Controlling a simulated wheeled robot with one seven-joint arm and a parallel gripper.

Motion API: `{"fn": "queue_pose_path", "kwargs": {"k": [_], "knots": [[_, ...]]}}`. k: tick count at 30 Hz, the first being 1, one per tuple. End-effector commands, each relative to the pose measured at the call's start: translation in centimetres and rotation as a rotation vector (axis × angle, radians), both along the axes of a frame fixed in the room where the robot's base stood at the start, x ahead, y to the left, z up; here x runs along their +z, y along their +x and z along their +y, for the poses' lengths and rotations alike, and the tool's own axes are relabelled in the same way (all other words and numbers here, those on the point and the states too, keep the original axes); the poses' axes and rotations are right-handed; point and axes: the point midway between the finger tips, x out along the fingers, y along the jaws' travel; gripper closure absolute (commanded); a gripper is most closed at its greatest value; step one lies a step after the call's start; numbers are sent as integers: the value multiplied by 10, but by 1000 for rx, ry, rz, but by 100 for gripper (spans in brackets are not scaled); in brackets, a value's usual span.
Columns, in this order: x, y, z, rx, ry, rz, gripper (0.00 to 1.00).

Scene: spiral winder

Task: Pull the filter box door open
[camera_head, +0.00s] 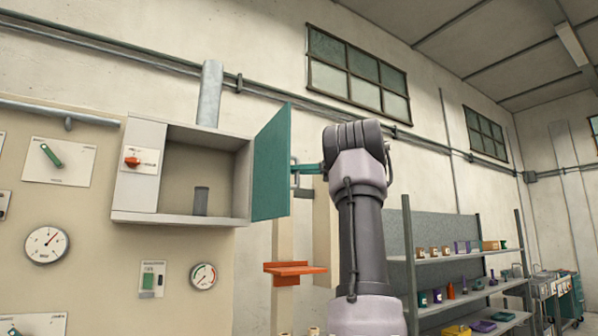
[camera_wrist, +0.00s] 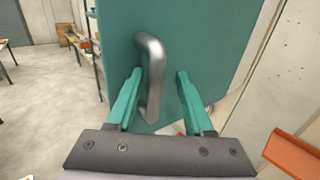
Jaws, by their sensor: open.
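The filter box (camera_head: 176,217) is a grey cabinet on the wall, with a grey cylinder (camera_head: 201,201) standing inside. Its teal door (camera_head: 271,165) stands wide open, swung out on the box's right side. In the wrist view the door (camera_wrist: 205,45) fills the upper middle and carries a curved metal handle (camera_wrist: 152,78). My gripper (camera_wrist: 158,76) has teal fingers, spread apart on either side of the handle, with the handle nearer the left finger. In the head view my gripper (camera_head: 305,169) is at the door's outer face, by the handle (camera_head: 294,172), partly hidden by my arm.
An orange wall shelf (camera_head: 295,268) sits below the door and also shows at the lower right of the wrist view (camera_wrist: 295,152). A shelving unit (camera_head: 455,256) with small items stands to the right. Gauges and switches are on the wall panel (camera_head: 105,273) at left.

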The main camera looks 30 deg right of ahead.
Motion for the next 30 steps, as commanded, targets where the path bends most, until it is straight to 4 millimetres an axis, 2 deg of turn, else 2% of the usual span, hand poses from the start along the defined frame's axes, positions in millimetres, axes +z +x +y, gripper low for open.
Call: {"fn": "queue_pose_path", "kwargs": {"k": [5,18,24,30], "knots": [[0,-6,-8,-2,1,1,48],[-1,-56,-73,-4,0,2,48],[0,-66,-84,0,0,0,48],[0,-67,-85,0,1,-1,48]]}}
